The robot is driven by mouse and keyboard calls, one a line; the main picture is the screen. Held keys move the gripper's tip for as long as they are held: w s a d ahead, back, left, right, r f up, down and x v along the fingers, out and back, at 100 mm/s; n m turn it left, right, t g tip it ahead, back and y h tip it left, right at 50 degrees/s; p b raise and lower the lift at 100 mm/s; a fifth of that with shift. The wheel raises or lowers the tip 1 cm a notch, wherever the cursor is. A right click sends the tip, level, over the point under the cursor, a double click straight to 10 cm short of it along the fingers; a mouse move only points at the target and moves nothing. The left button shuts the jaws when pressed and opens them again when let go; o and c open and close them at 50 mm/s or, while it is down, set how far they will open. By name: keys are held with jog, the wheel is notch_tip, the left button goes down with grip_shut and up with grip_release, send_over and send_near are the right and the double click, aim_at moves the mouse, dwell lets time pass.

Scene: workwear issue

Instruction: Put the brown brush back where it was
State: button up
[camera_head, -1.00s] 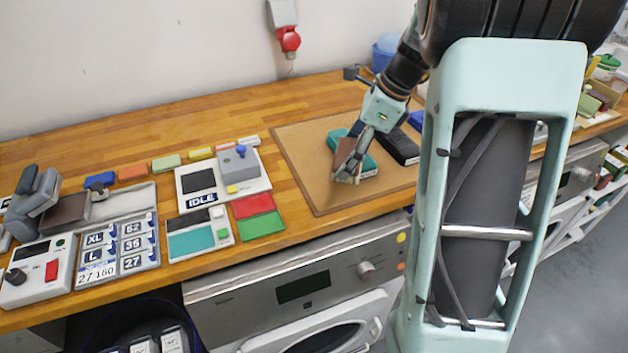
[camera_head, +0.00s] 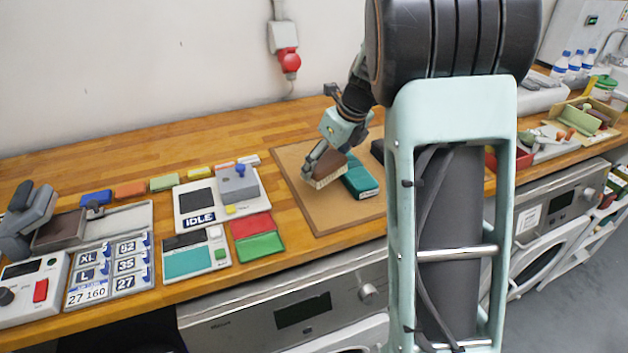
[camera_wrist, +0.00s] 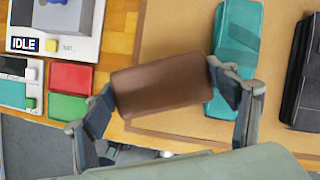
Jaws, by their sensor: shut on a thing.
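The brown brush (camera_head: 326,168) is held in my gripper (camera_head: 318,163), with its pale bristles facing down and toward the front left. In the wrist view the brush's smooth brown back (camera_wrist: 164,81) spans between the two fingers (camera_wrist: 170,92), which press on its two ends. It appears to be above the tan board (camera_head: 300,205), just left of a teal brush-like block (camera_head: 361,180); I cannot tell how high. The teal block also shows in the wrist view (camera_wrist: 236,50), partly behind the right finger.
A black item (camera_wrist: 303,80) lies right of the teal block. Red (camera_head: 250,225) and green (camera_head: 259,246) pads and a device marked IDLE (camera_head: 198,217) stand left of the board. The board's front left is bare. A red wall plug (camera_head: 289,60) hangs behind.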

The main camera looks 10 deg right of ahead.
aim_at(324, 159)
jog(key=w+f, duration=0.1)
jog(key=w+a+f, duration=0.1)
jog(key=f, duration=0.1)
jog(key=w+f, duration=0.1)
jog(key=shift+a+f, duration=0.25)
jog(key=shift+a, duration=0.15)
jog(key=shift+w+a+f, duration=0.1)
jog(key=shift+w+f, duration=0.05)
jog(key=shift+f, duration=1.6)
jog(key=shift+f, duration=0.1)
jog(key=o, duration=1.3)
jog(key=v, duration=1.2)
jog(key=shift+a+p, duration=0.1)
jog(key=shift+p, duration=0.2)
